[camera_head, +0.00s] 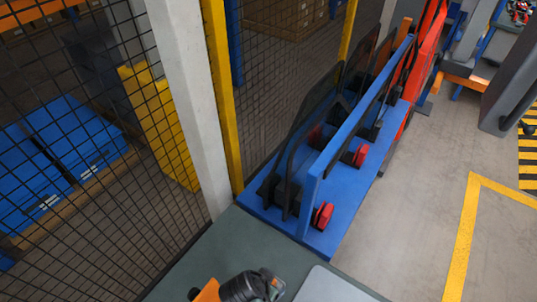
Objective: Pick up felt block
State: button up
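I cannot make out a felt block in the head view. My gripper is not in this view, so its state and its distance from anything are hidden. A dark, rounded object (244,287) with orange parts lies at the bottom edge on a grey-green worktop (213,263). It is partly cut off by the frame, and I cannot tell exactly what it is.
A light grey flat panel (330,287) lies at the worktop's right. Behind stands a blue rack (345,190) with red knobs and dark upright panels. A mesh fence (100,130) with a pale post (187,100) bounds the left. Grey floor (420,200) is open at right.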

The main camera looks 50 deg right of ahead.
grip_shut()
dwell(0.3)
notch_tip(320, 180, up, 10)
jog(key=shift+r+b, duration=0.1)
jog(key=shift+b, duration=0.3)
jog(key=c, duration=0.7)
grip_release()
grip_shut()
